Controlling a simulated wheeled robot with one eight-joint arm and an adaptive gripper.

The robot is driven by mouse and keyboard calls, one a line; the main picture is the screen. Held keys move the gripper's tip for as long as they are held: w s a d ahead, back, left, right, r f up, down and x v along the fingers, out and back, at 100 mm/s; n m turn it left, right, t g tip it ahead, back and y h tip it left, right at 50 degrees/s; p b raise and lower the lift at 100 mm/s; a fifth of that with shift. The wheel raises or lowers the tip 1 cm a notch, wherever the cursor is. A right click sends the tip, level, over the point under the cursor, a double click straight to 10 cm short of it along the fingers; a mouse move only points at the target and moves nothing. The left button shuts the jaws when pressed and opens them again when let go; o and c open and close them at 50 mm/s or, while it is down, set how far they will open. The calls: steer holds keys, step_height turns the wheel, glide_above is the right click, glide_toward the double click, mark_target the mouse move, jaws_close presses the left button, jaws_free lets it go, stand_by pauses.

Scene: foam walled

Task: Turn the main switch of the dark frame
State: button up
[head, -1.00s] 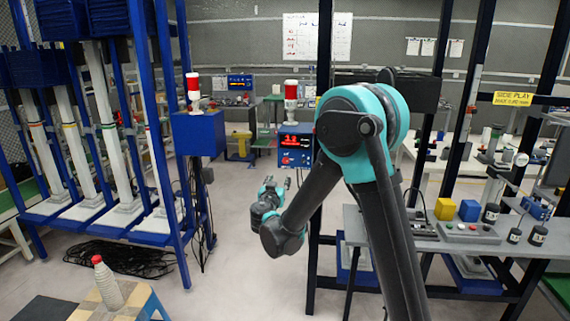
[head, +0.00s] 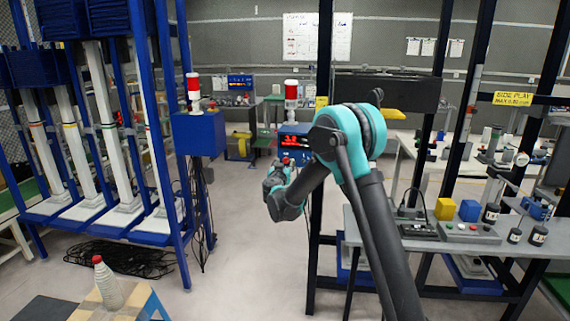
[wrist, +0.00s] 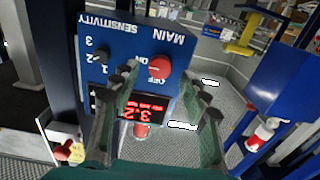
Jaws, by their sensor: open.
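The dark frame (head: 319,190) carries a blue control box (head: 294,130) with a lit red display, right of centre in the head view. In the wrist view the box (wrist: 98,20) appears upside down. Its main switch, a red round knob (wrist: 160,67), has ON and OFF labels beside it; which one it points to I cannot tell. A black sensitivity knob (wrist: 101,57) sits to its left. My gripper (wrist: 160,76) is open, its two fingers reaching toward the box with the red knob between their tips in the picture. In the head view my gripper (head: 283,166) is just below the display.
A blue rack (head: 160,120) with another blue box (head: 200,133) stands to the left, cables on the floor below. A grey table (head: 440,240) with small blocks and devices stands right of my arm. A bottle (head: 108,283) stands on a stool at the front left. The floor between is clear.

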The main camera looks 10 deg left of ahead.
steer(key=shift+w, duration=0.8)
steer(key=shift+c, duration=0.2)
jaws_close()
